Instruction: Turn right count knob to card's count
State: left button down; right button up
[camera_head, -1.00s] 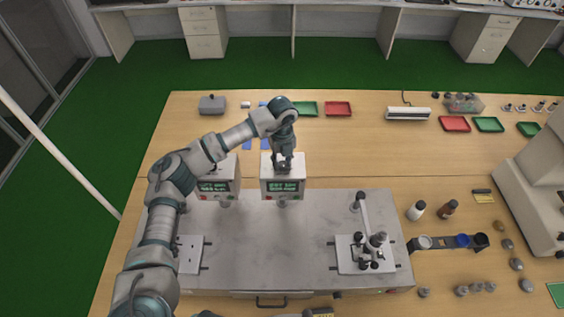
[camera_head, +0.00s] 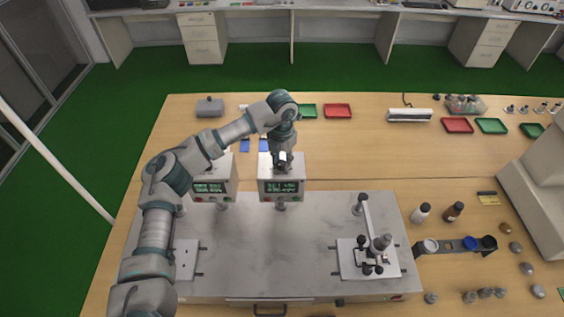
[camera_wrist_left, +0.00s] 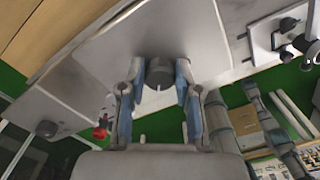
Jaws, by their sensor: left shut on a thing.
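The right display box (camera_head: 279,187) is pale, with green lettering on a dark screen too small to read. My left gripper (camera_head: 282,160) is at the top of this box, pointing down. In the left wrist view its two fingers (camera_wrist_left: 158,88) are closed in on both sides of a dark grey round knob (camera_wrist_left: 158,73). The left display box (camera_head: 211,187) stands beside it. Blue cards (camera_head: 245,145) lie behind the boxes, partly hidden by my arm; no count on them can be read. My right gripper is not in view.
A grey metal plate (camera_head: 290,250) lies in front of the boxes. A fixture with a post (camera_head: 375,245) stands on its right. Bottles (camera_head: 421,212) and small round parts are farther right. Red and green trays (camera_head: 337,111) lie at the back.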

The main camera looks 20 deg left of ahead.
aim_at(282, 162)
pick_arm(q)
jog(key=m+b, duration=0.1)
jog(key=m, duration=0.2)
jog(key=shift+m, duration=2.2)
jog(key=shift+r, duration=0.1)
jog(key=c, duration=0.8)
grip_release()
notch_tip(282, 162, up, 12)
jog(key=shift+f, duration=0.2)
